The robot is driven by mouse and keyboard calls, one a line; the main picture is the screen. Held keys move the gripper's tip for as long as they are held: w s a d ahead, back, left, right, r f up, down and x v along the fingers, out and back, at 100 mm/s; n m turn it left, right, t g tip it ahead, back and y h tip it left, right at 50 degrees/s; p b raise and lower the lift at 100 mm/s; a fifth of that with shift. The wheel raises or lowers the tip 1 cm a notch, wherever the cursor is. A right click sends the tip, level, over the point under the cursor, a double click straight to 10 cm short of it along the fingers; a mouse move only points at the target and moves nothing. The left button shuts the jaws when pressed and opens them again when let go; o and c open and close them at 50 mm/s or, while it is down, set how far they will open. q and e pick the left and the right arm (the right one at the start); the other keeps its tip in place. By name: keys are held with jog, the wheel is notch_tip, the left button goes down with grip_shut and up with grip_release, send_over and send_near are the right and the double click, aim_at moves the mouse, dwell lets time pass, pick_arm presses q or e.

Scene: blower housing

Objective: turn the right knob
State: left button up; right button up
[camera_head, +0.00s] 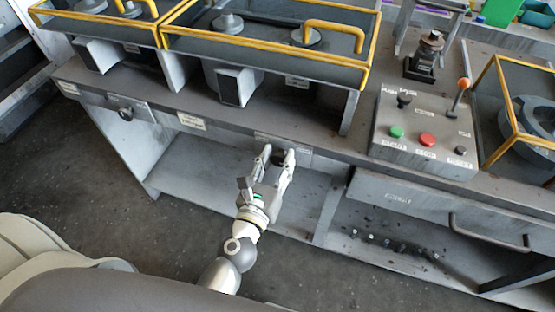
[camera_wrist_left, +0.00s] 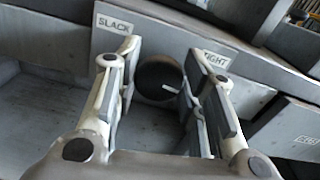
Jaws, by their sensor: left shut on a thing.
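The right knob (camera_head: 278,157) is a dark round knob on a grey plate (camera_head: 300,153) on the bench front. My left gripper (camera_head: 277,154) reaches up to it from below, with a finger on each side, and partly hides it. In the left wrist view the dark knob (camera_wrist_left: 157,82) sits between the fingers of the left gripper (camera_wrist_left: 161,62), which is shut on it. A short white pointer mark shows on the knob's right side. The plate reads "SLACK" at left and, partly covered by a finger, "TIGHT" at right. My right gripper is not in view.
A second dark knob (camera_head: 125,114) is on the bench front farther left. A control box (camera_head: 425,135) with green and red buttons and an orange-tipped lever stands at right. A drawer (camera_head: 440,215) with a bar handle is below it. Yellow-railed guards line the top.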

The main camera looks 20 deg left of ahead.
pick_arm(q)
jog(key=shift+c, duration=1)
jog(key=m+p, duration=0.1)
jog(key=m, duration=0.2)
jog(key=shift+d+r, duration=0.1)
jog(key=shift+m+p, duration=0.85)
jog(key=shift+m, duration=1.35)
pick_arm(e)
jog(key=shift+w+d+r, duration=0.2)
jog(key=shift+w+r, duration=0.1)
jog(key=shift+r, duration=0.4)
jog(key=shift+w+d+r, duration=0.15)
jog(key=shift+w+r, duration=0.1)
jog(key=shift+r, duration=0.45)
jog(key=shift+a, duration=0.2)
pick_arm(q)
jog(key=o, duration=1)
